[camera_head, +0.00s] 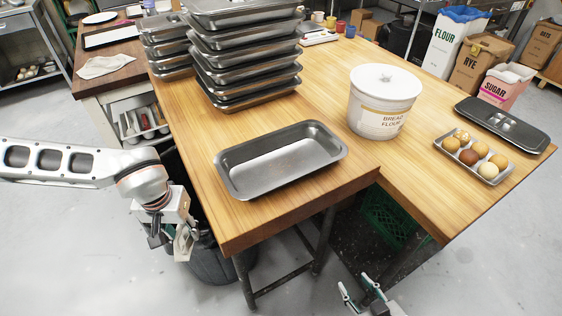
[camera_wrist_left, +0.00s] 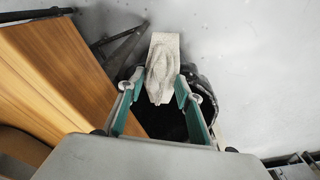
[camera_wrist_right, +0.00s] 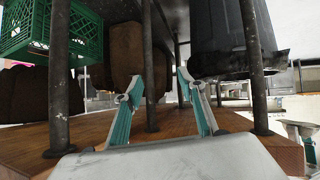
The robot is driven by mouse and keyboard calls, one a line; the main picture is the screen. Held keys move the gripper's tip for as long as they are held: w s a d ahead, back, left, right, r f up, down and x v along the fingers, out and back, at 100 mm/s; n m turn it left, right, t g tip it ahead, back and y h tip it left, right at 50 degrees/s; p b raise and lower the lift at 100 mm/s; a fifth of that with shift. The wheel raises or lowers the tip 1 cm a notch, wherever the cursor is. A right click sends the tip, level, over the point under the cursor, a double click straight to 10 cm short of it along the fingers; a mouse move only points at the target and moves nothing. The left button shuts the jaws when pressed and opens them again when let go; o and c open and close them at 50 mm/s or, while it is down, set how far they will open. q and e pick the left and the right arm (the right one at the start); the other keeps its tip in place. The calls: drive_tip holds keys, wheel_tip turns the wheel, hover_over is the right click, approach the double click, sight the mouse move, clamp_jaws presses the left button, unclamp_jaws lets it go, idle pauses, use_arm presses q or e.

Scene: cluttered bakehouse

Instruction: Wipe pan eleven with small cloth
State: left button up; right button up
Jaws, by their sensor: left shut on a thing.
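A single empty metal pan (camera_head: 279,162) lies on the front of the wooden table; no number on it is readable. My left gripper (camera_head: 170,232) is beside the table's left edge, below the top and away from the pan. It is shut on a small pale grey cloth (camera_head: 185,243), which hangs down and also shows between the fingers in the left wrist view (camera_wrist_left: 162,68). My right gripper (camera_head: 364,294) is low in front of the table. Its fingers are apart and empty in the right wrist view (camera_wrist_right: 163,95).
Stacked pans (camera_head: 247,75) stand behind the single pan. A bread flour tub (camera_head: 383,103) stands to its right, with a tray of buns (camera_head: 472,158) and a dark tray (camera_head: 503,124) beyond. Another cloth (camera_head: 106,66) lies on the dark back-left table. A dark bin (camera_wrist_left: 172,122) is below the held cloth.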

use_arm(q)
drive_tip(key=shift+s+f, duration=0.3)
drive_tip(key=shift+f, duration=0.45)
drive_tip(key=shift+c, duration=0.2)
